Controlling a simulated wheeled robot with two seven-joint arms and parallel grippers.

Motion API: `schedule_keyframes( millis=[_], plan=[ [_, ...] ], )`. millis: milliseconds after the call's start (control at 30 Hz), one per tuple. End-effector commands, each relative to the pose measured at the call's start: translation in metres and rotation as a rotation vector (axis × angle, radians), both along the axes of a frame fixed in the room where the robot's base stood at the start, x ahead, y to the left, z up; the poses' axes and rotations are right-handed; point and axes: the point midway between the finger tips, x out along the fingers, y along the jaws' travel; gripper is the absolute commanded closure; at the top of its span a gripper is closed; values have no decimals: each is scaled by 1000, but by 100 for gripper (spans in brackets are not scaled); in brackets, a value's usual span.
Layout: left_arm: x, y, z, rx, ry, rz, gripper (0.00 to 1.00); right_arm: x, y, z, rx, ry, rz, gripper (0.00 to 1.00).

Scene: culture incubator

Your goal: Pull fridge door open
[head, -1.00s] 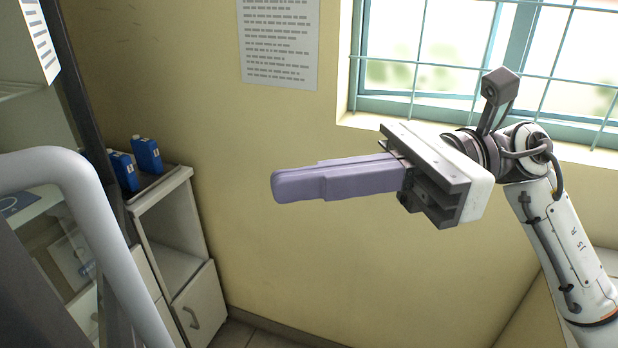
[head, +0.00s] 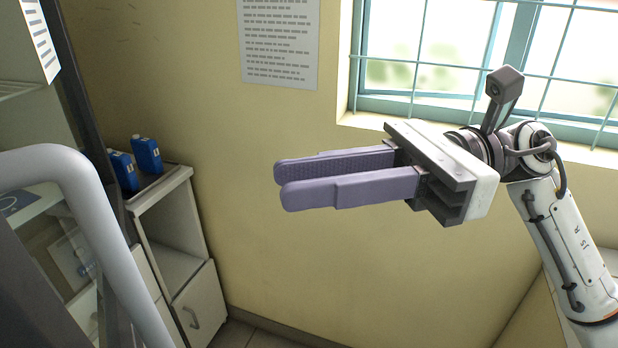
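The fridge stands at the left edge, very close. Its thick pale tubular door handle (head: 98,215) bends down across the lower left. A dark upright frame edge (head: 85,120) runs behind it, with glass (head: 62,255) and shelves showing beyond. Whether the door is shut or ajar I cannot tell. My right gripper (head: 280,183) is in mid-air right of the handle and clear of it, with its two purple fingers pointing left. The fingers are apart, the ribbed inner face of the far one shows, and nothing is between them. My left gripper is out of view.
A low white cabinet (head: 165,225) with blue bottles (head: 146,154) on top stands against the wall behind the fridge. A barred window (head: 440,60) is at the upper right and a printed sheet (head: 280,42) hangs on the wall. Between handle and gripper it is clear.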

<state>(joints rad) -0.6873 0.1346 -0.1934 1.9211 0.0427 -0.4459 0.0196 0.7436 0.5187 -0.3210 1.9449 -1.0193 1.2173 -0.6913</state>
Motion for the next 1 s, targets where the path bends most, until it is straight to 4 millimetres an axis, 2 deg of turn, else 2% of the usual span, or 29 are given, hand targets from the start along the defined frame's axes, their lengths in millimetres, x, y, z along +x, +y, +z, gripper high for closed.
schedule_keyframes(
  millis=[200, 400, 500, 667, 900, 1000],
  plan=[
    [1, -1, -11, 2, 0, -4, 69, 7, -37, -4, -3, 0, -6, 78],
    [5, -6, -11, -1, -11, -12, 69, 13, -75, -2, -2, -1, -4, 78],
    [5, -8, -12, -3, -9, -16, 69, 15, -87, -2, -1, 0, -3, 78],
    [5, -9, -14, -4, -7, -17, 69, 16, -97, -1, -1, 0, -2, 78],
    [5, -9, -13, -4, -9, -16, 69, 16, -97, 0, -1, -1, -1, 78],
    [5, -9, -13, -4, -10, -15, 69, 16, -97, 0, -1, -1, -1, 94]
  ],
)
